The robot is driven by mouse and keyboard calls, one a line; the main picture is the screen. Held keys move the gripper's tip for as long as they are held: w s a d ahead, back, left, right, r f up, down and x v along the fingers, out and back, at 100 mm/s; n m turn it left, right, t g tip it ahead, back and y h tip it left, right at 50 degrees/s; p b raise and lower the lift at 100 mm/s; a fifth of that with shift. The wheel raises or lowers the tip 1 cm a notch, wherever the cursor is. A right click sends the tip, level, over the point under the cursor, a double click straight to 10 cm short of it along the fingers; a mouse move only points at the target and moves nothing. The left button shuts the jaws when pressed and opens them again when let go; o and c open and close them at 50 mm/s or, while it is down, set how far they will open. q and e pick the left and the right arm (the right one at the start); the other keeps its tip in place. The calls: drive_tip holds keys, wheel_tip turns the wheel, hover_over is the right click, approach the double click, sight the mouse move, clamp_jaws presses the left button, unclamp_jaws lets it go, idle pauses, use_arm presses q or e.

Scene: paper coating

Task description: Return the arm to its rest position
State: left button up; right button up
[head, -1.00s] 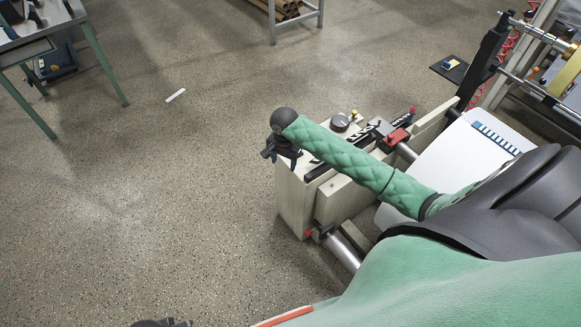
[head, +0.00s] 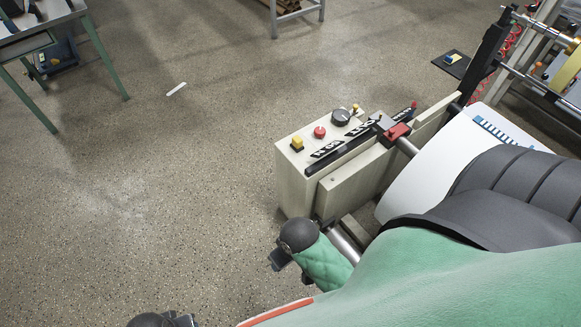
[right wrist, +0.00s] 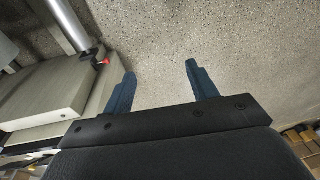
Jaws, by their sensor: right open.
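My right arm (head: 322,262), in a green quilted sleeve with a dark round wrist, is drawn back close to my body in the head view. Its gripper (head: 280,259) hangs over the floor, below and in front of the control box (head: 296,182). In the right wrist view the right gripper (right wrist: 160,78) has its two blue fingers apart, with only bare floor between them. My left gripper (head: 183,321) shows only as a dark piece at the bottom edge of the head view; its fingers cannot be made out.
The control box carries a yellow button (head: 297,144), a red button (head: 319,132) and a dark knob (head: 341,117). A metal roller (head: 345,243) runs beside my right wrist. A white sheet (head: 425,165) lies on the machine at right.

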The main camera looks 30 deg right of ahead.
drive_tip(key=shift+s+r+n, duration=0.2)
drive_tip(key=shift+s+r, duration=0.05)
drive_tip(key=shift+s, duration=0.3)
drive_tip(key=shift+s+r+n, duration=0.2)
drive_tip(key=shift+s+r, duration=0.05)
drive_tip(key=shift+s, duration=0.25)
idle(0.6)
